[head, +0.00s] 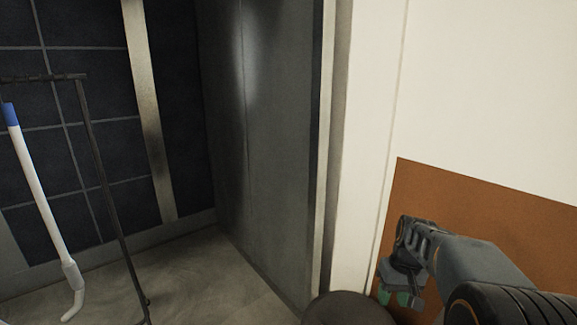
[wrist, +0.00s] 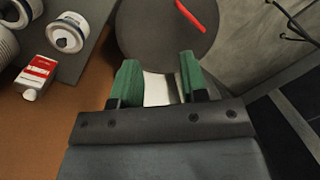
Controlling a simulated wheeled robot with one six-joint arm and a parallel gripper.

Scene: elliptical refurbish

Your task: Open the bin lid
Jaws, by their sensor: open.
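A dark round top, likely the bin lid (head: 345,309), shows at the bottom edge of the head view, cut off by the frame. In the wrist view a dark round disc, likely the same lid (wrist: 150,35), lies just beyond my fingertips, with a red strip (wrist: 197,15) at its upper right. My gripper (head: 395,298) is to the right of the lid in the head view. In the wrist view my gripper (wrist: 159,68) has its green fingers apart, with a pale patch visible between them and nothing clearly held. I cannot tell whether the fingers touch the lid.
An orange-brown surface (head: 470,205) lies behind my arm. A dark frame (head: 100,180) and a white-and-blue stick (head: 40,185) stand at left. Grey floor (head: 190,285) is clear.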

